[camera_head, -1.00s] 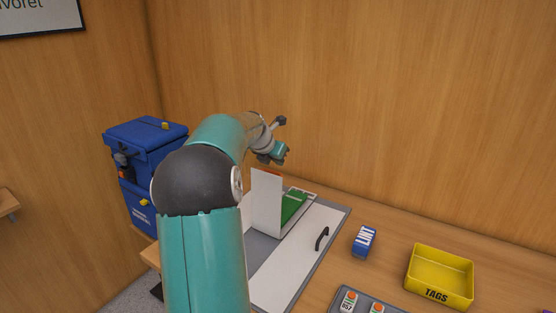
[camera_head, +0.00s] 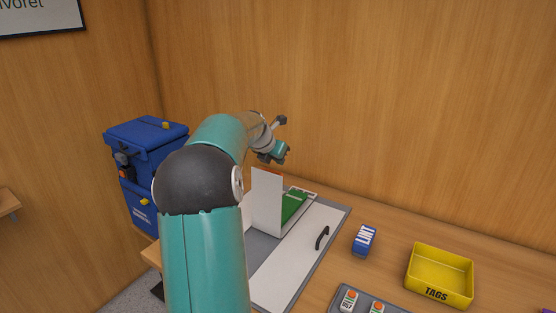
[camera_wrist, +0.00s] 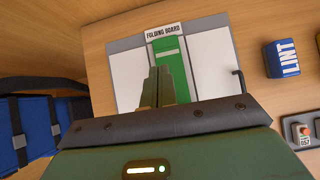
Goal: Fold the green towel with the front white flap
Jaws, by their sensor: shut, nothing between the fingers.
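The green towel (camera_head: 293,207) lies on the folding board (camera_head: 337,222), partly hidden behind a white panel (camera_head: 267,203) that stands upright in the head view. The wrist view shows the green towel (camera_wrist: 169,49) as a strip between white panels to its left and right (camera_wrist: 210,68). The right panel has a black handle (camera_head: 322,238). My gripper (camera_head: 278,155) is above the far side of the board, apart from it. In the wrist view my gripper's fingers (camera_wrist: 158,82) are together and empty. They and the wrist hide the near part of the board.
A blue LINT box (camera_head: 364,241) stands right of the board. A yellow TAGS tray (camera_head: 440,276) is farther right, and a grey tray (camera_head: 366,303) with button units is at the near edge. A blue container (camera_head: 146,160) stands left. The wooden wall is close behind.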

